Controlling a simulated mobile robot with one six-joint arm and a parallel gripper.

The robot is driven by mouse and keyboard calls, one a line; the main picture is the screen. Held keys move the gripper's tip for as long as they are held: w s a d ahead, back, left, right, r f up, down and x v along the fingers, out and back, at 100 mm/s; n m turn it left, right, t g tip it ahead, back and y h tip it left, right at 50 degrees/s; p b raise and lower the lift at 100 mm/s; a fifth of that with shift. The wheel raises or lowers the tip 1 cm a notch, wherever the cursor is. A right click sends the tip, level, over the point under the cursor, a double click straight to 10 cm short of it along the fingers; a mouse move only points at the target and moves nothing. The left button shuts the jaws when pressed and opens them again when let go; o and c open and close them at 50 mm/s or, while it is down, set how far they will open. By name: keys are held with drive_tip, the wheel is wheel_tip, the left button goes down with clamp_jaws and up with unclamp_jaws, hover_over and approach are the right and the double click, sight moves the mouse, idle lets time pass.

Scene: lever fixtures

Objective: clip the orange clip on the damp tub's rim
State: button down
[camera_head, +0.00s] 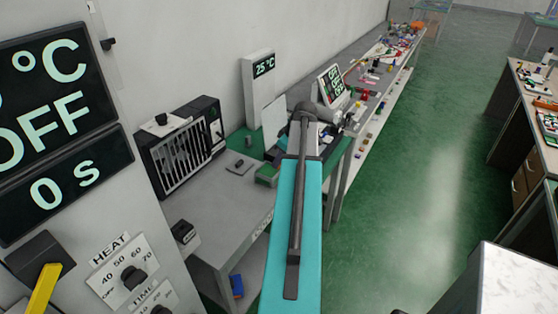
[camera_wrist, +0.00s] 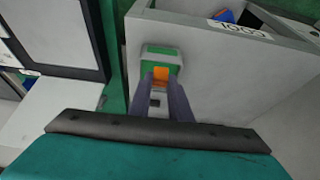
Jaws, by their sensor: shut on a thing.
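In the wrist view my gripper (camera_wrist: 161,82) is shut on the orange clip (camera_wrist: 161,72), which shows between its fingertips. Just beyond the clip is a small green and pale grey box-like thing (camera_wrist: 160,51), which looks like the tub. The clip overlaps its near side in the picture; I cannot tell whether it touches or sits around the rim. In the head view a green box (camera_head: 266,177) stands at the table's edge beside my arm. My gripper and the clip are hidden there behind my teal arm.
A grey table (camera_head: 215,205) with a COOL label on its edge carries a black slatted unit (camera_head: 183,147). A control panel with a HEAT dial (camera_head: 133,277) and a yellow lever (camera_head: 43,289) stands at the left.

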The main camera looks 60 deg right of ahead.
sight(279, 167)
drive_tip(key=shift+f+b, duration=1.2)
drive_tip(key=shift+f, duration=0.65)
idle(1.0)
drive_tip(key=shift+s+a+f, duration=0.1)
drive_tip(key=shift+a+f, duration=0.05)
drive_tip(key=shift+f, duration=0.2)
drive_tip(key=c, duration=1.5)
unclamp_jaws()
drive_tip(key=shift+s+f, duration=0.1)
drive_tip(key=shift+o, duration=0.3)
drive_tip(key=shift+r, duration=0.2)
drive_tip(key=shift+o, duration=0.9)
drive_tip(key=shift+r, duration=0.15)
drive_tip(key=shift+w+r, duration=0.2)
drive_tip(key=shift+r, duration=0.15)
drive_tip(key=shift+r+p, duration=1.6)
drive_tip(key=shift+r, duration=1.45)
